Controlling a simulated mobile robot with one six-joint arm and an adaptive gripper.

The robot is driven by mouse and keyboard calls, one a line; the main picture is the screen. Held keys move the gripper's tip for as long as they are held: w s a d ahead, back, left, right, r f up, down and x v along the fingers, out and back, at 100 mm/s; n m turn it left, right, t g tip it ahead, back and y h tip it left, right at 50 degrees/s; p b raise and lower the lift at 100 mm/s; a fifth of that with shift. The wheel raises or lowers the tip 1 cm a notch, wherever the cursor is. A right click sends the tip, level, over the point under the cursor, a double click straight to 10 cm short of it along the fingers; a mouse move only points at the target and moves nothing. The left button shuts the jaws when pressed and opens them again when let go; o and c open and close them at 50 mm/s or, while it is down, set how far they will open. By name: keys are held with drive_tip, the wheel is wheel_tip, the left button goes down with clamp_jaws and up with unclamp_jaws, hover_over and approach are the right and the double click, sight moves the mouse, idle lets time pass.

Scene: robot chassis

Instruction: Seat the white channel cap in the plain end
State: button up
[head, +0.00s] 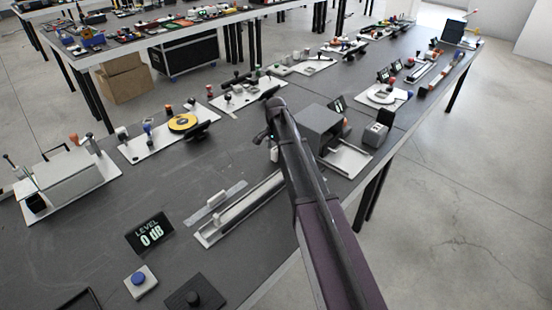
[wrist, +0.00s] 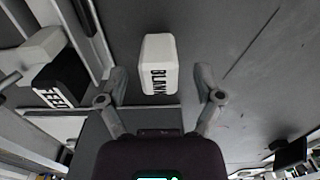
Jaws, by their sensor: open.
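A white block with BLANK in black letters (wrist: 158,60), which looks like the cap, shows in the wrist view on the dark tabletop. My gripper (wrist: 162,74) is open, with one finger on each side of the block and visible gaps between. I cannot tell how far below the fingertips the block is. In the head view my gripper (head: 267,137) is over the table, left of a grey housing, and a small pale piece (head: 274,155) shows just below it. At left in the wrist view are a black lettered block (wrist: 62,82) and a light grey block (wrist: 42,47). I cannot tell which end is plain.
The grey housing (head: 322,128) on a white plate (head: 347,160) stands close right of my gripper. A long pale rail fixture (head: 240,208) lies nearer, beside a LEVEL 0 dB display (head: 150,234). The tabletop left of my gripper (head: 222,158) is clear.

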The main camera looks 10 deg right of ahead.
drive_tip(key=shift+f, duration=0.2)
idle(0.5)
drive_tip(key=c, duration=1.1)
